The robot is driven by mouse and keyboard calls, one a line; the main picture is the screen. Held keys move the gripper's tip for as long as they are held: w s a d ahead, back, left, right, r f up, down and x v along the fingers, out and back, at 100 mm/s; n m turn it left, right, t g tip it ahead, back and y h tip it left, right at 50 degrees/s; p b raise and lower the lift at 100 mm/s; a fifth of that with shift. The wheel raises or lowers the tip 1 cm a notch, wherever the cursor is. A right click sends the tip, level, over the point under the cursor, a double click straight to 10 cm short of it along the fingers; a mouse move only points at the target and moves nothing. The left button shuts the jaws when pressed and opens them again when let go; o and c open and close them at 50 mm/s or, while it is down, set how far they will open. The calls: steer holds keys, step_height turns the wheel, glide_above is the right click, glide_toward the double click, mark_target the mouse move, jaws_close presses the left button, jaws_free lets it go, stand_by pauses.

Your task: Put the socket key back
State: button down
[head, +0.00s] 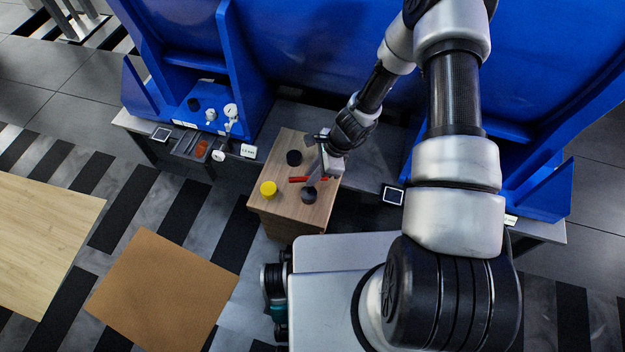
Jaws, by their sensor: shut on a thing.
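A thin red bar (296,179), which looks like the socket key's handle, lies level just above or on the small wooden cabinet top (285,217). My gripper (314,174) points down over the right part of that top and is shut on the red bar. The fingers hide the bar's middle, and I cannot tell whether it touches the wood. A dark round knob or cap (308,196) stands right below the fingers in the picture. The key's lower end is not clear.
A black cap (294,157) and a yellow cap (268,189) stand on the cabinet. Blue machine walls (300,50) rise behind. A brown board (160,290) lies front left.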

mark_target(309, 188)
steer(key=shift+f, duration=1.2)
steer(key=shift+f+b, duration=0.2)
steer(key=shift+b, duration=0.15)
steer(key=c, duration=1.7)
jaws_free()
steer(key=shift+c, duration=0.2)
